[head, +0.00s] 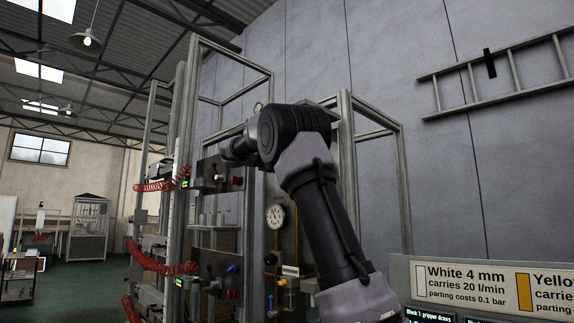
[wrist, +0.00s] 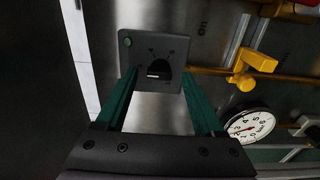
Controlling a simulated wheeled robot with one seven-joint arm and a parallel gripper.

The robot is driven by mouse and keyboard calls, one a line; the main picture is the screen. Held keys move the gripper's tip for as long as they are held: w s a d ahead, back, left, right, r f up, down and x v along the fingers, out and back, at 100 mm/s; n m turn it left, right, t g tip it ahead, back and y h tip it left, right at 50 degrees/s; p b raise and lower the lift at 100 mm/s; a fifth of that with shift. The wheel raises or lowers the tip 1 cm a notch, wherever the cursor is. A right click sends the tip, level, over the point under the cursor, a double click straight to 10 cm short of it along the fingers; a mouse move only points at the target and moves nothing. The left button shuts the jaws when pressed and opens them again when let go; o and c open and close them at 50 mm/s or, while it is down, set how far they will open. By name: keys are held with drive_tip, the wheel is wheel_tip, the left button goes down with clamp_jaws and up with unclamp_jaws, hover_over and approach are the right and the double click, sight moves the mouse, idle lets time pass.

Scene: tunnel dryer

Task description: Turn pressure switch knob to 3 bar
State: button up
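The pressure switch shows in the wrist view as a grey square plate (wrist: 178,48) with a round green spot in one corner and small marks around a dark knob (wrist: 160,67). A short pale mark shows on the knob; the scale figures are too small to read. My gripper (wrist: 158,75) is open, its two teal fingers spread to either side of the knob in the picture. I see no contact, and I cannot tell the remaining distance. In the head view my arm reaches up to the metal frame, and I cannot make out the gripper or switch there.
A round white gauge (wrist: 250,127) with a red needle is at lower right in the wrist view, near a yellow valve handle (wrist: 255,61) and yellow pipe. In the head view, metal frame posts (head: 347,165) and red coiled hoses (head: 160,262) stand close by my arm.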

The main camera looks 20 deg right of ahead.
drive_tip(key=v, duration=1)
drive_tip(key=shift+s+a, duration=0.2)
drive_tip(key=shift+a, duration=0.15)
drive_tip(key=s+d+f+m+g+y, duration=0.1)
drive_tip(key=s+d+f+y, duration=0.4)
drive_tip(key=f, duration=0.3)
drive_tip(key=s+d+f+y, duration=0.2)
drive_tip(key=s+f+y, duration=0.2)
drive_tip(key=s+f, duration=0.4)
drive_tip(key=s+a+f+m+t+y, duration=0.1)
drive_tip(key=s+a+f+m+y, duration=0.2)
drive_tip(key=s, duration=0.7)
drive_tip(key=s+a+f+m+t+y, duration=0.1)
drive_tip(key=s+a+f+m+y, duration=0.3)
drive_tip(key=s+a+f+y, duration=0.3)
drive_tip(key=s+a+f, duration=0.3)
drive_tip(key=a+f, duration=0.1)
drive_tip(key=f, duration=0.2)
drive_tip(key=shift+a+f, duration=0.2)
